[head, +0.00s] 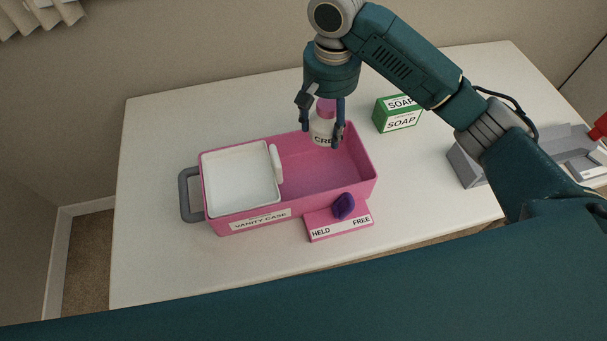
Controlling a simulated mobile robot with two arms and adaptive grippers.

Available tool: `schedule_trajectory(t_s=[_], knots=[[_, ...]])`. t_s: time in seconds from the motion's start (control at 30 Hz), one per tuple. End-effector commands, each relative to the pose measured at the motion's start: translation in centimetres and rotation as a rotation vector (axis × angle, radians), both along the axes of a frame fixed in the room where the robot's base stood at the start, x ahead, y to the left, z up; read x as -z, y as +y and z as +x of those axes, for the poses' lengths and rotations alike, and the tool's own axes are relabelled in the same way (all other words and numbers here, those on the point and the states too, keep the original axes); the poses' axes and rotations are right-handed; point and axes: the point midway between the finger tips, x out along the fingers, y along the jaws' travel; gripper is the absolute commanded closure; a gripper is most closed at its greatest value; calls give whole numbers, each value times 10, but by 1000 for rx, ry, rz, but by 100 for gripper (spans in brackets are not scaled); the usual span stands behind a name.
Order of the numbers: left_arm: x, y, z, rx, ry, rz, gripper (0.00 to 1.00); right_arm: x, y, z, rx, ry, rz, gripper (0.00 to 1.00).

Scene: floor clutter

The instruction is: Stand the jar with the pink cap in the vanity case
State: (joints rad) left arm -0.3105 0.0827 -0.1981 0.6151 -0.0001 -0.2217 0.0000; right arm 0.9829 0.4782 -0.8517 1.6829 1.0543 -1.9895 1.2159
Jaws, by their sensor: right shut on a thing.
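The jar (322,128) is white with a pink cap and a label of which "CRE" shows. My right gripper (324,138) comes down from above and is shut on the jar, with a finger on each side. The jar is upright at the back right of the pink vanity case (362,157), over or inside its open compartment. I cannot tell whether its base touches the case floor. A white tray (236,178) fills the left part of the case, with a white upright piece at its right edge. My left gripper is not in view.
A pink block labelled HELD and FREE (340,228) with a purple knob (344,206) sits at the case's front right. A green soap box (398,113) stands behind right. A grey tray (465,165) is farther right. The table's left side is clear.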

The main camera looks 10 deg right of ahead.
Motion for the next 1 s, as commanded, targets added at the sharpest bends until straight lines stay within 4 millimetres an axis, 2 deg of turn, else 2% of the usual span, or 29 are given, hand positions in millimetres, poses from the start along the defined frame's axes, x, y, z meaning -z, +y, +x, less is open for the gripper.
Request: schedule_trajectory(t_s=[0.1, 0.2, 0.4, 0.5, 0.7, 1.0], knots=[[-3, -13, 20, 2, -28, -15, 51, 29, -1, -2, 2, 8, -4, 73], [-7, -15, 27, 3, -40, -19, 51, 55, -1, -2, 0, 6, -3, 73], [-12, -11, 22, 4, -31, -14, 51, 108, -2, -2, 0, 4, -4, 73], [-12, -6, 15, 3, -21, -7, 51, 128, -1, -1, 0, 3, -2, 73], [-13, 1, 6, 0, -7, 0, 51, 148, 0, 0, -1, 0, -1, 73], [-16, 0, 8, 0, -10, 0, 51, 186, -1, -1, -1, 1, -3, 73]])
